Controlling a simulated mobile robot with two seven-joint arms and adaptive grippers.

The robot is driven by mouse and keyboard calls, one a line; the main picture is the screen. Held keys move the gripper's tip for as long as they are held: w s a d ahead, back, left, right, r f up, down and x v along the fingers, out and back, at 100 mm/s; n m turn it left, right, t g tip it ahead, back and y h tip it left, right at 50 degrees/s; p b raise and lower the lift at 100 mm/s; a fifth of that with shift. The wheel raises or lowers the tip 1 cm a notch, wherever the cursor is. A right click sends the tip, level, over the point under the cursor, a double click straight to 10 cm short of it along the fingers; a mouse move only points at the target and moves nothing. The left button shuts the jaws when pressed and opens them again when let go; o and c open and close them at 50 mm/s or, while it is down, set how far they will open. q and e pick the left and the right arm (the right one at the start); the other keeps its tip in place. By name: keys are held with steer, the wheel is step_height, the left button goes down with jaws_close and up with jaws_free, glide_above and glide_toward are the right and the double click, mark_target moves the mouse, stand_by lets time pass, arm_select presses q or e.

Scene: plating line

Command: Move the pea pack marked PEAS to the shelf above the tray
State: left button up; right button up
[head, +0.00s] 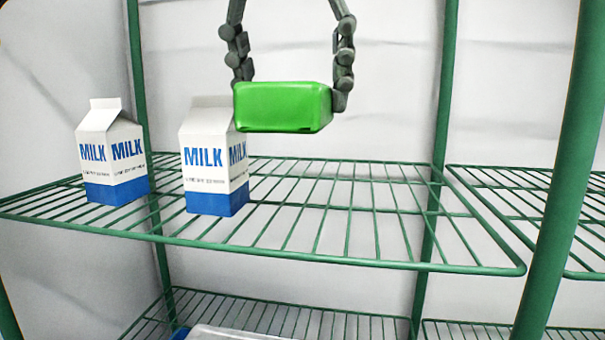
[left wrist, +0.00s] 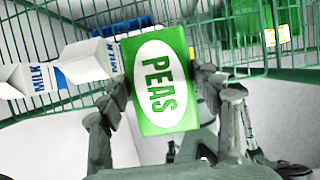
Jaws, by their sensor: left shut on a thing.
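The green pea pack (head: 282,107) is held in the air over the upper wire shelf (head: 330,256). Its white oval with PEAS faces the left wrist camera (left wrist: 160,88). My left gripper (head: 290,88) comes down from the top of the head view, its fingers shut on the pack's two sides. In the left wrist view the fingers (left wrist: 165,100) also flank the pack. On the lower shelf, a pale flat thing with a blue edge (head: 235,332), perhaps the tray, is mostly cut off by the frame. My right gripper is not in view.
Two milk cartons stand on the upper shelf: one at the left (head: 112,152) and one (head: 213,165) just left of the pack, which overlaps its edge in view. The shelf right of them is bare. Green posts (head: 565,170) stand at the right.

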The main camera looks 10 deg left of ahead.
arm_select(q)
steer(key=shift+w+d+f, duration=0.15)
steer(key=shift+d+f, duration=0.05)
steer(key=shift+d, duration=0.1)
steer(key=w+d+f, duration=0.2)
steer(key=w+d+f+p, duration=0.1)
steer(key=w+d+f, duration=0.1)
steer(key=w+d, duration=0.1)
steer(key=w+d+f, duration=0.2)
steer(key=shift+w+d+f, duration=0.1)
steer(key=shift+w+d, duration=0.15)
steer(key=shift+w+f, duration=0.15)
steer(key=shift+f, duration=0.05)
step_height(320, 180, down, 3)
steer(key=shift+f+p, duration=0.1)
steer(key=shift+p, duration=0.2)
steer(key=shift+f, duration=0.3)
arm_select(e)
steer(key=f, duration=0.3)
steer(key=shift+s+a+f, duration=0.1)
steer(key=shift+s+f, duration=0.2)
arm_select(q)
steer(key=o, duration=1.6)
steer(key=shift+c, duration=0.2)
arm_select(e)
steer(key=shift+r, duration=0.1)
